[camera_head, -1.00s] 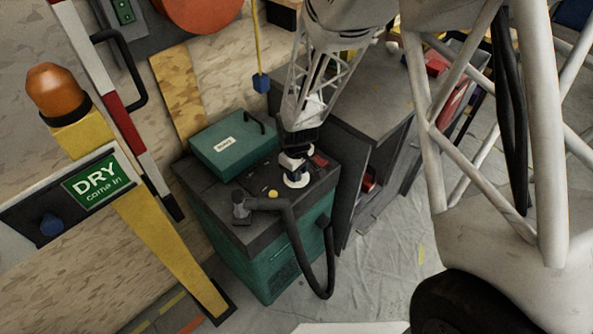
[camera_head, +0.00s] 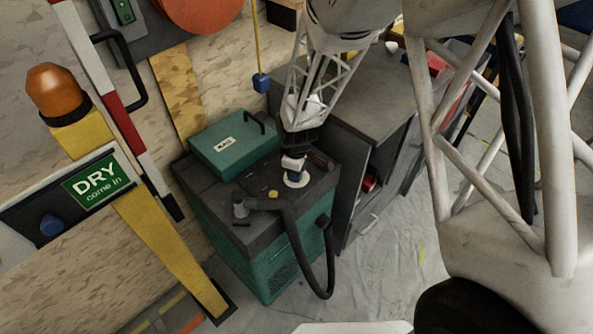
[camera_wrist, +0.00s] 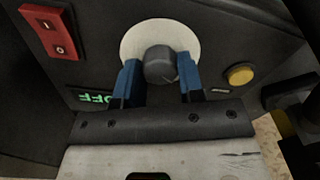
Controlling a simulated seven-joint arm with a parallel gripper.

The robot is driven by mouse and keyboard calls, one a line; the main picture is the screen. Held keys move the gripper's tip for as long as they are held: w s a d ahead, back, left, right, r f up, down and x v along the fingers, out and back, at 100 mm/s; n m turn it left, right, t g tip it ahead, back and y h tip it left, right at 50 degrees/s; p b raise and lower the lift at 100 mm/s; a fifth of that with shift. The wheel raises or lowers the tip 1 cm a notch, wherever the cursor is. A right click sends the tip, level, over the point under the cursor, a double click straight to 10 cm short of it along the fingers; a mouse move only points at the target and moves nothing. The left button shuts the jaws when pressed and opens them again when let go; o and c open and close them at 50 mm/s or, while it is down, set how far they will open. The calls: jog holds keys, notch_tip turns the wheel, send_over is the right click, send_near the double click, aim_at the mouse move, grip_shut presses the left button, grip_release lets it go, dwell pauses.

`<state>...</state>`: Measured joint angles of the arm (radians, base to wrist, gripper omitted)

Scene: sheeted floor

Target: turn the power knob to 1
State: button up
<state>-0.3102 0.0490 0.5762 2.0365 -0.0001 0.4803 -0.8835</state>
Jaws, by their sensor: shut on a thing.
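The power knob (camera_wrist: 160,62) is a dark grey round knob on a pale round plate (camera_wrist: 187,38), set in the black top panel of a green machine (camera_head: 262,258). In the wrist view, the two blue fingertips of my gripper (camera_wrist: 158,73) stand on either side of the knob, shut on it. A green "OFF" label (camera_wrist: 95,97) shows upside down left of the fingers. The figure 1 and the knob's pointer cannot be made out. In the head view, my gripper (camera_head: 295,169) reaches down to the white plate (camera_head: 297,181) and hides the knob.
A red rocker switch (camera_wrist: 50,32) and a yellow button (camera_wrist: 240,74) flank the knob. A black hose (camera_head: 308,262) hangs at the machine's front. A green case (camera_head: 235,146) lies behind, a grey cabinet (camera_head: 372,110) stands to the right.

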jog(key=o, duration=0.9)
jog(key=shift+r, duration=0.15)
jog(key=shift+r, duration=3.75)
